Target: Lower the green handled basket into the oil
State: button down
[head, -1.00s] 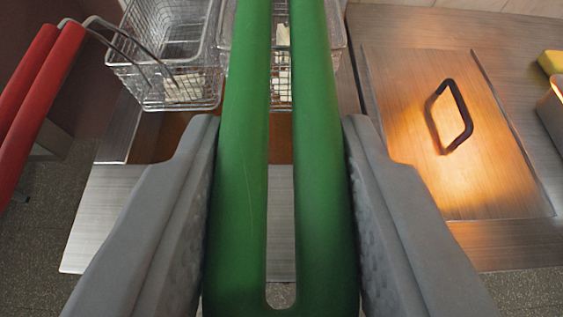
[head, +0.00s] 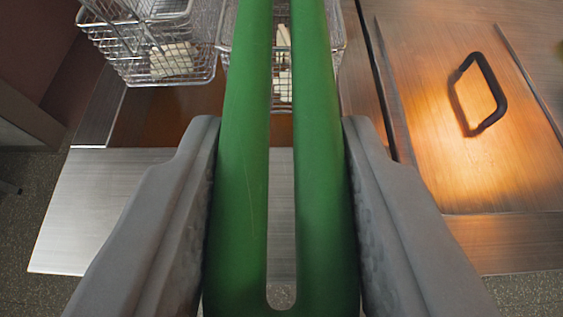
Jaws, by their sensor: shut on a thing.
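The green handle (head: 240,190) runs up the middle of the view between the two grey fingers of my gripper (head: 282,200). The fingers are shut on it, one on each side. Its wire basket (head: 338,40) shows at the far end, partly hidden behind the handle, with pale pieces inside. Brownish oil (head: 170,118) shows below and left of the basket. I cannot tell whether the basket touches the oil.
Another wire basket (head: 150,65) with pale pieces is at the upper left. A metal lid (head: 430,120) with a dark handle (head: 478,95) lies at the right. A bare steel ledge (head: 105,210) is in front of the oil.

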jog(key=shift+f, duration=8.95)
jog(key=c, duration=0.9)
grip_release()
jog(key=shift+c, duration=0.2)
jog(key=shift+f, duration=0.1)
jog(key=v, duration=1.7)
jog(key=shift+s, duration=0.3)
jog(key=s+r+t, duration=0.2)
jog(key=s+r, duration=0.2)
jog(key=s, duration=0.7)
jog(key=s+r+t, duration=0.2)
jog(key=s+r, duration=0.3)
jog(key=s, duration=0.6)
jog(key=shift+t, duration=0.3)
jog(key=shift+w, duration=0.1)
